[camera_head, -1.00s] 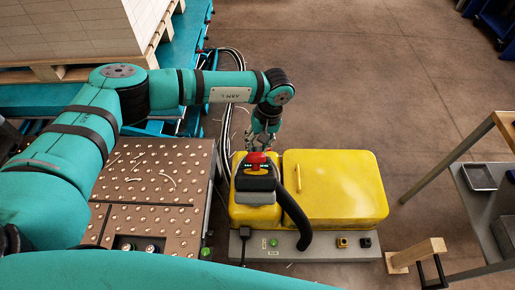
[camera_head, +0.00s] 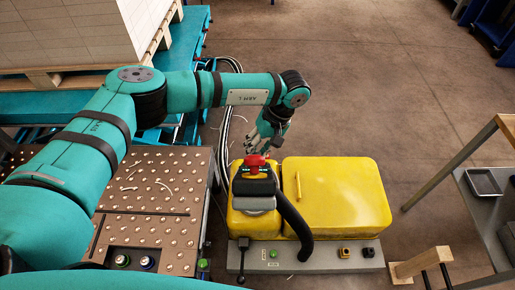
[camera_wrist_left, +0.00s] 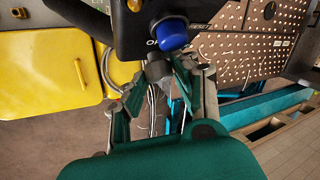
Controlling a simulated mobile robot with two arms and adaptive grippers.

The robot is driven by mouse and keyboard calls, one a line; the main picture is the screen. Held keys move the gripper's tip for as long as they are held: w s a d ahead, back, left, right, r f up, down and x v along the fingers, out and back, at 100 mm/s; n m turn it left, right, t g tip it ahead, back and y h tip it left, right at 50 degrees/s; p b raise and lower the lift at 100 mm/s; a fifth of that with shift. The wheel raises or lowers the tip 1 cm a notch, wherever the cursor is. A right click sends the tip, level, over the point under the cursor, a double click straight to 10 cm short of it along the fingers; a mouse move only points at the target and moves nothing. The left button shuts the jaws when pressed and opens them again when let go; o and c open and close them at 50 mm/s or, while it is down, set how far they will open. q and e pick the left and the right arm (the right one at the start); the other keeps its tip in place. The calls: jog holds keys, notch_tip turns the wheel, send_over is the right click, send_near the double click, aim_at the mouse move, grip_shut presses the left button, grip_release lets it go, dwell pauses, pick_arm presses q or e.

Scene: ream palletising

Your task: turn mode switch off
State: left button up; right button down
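A yellow machine (camera_head: 333,200) stands on a grey base right of centre in the head view. A black and grey unit (camera_head: 254,190) with a red part (camera_head: 256,162) on top sits at its left end. My left gripper (camera_head: 262,146) hangs just above and behind the red part, its fingers pointing down, apparently empty. In the left wrist view, its fingertips (camera_wrist_left: 170,68) are close together below a blue knob (camera_wrist_left: 173,32) on a dark panel marked "RESET"; whether they touch it or one another is unclear. I cannot tell which control is the mode switch. My right gripper is out of view.
A perforated table (camera_head: 150,205) with green and blue buttons is to the left. A black hose (camera_head: 294,220) curves down the machine's front. The floor behind the machine is clear.

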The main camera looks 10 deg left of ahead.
pick_arm(q)
jog(key=o, duration=0.4)
jog(key=shift+o, duration=0.2)
jog(key=v, duration=1.2)
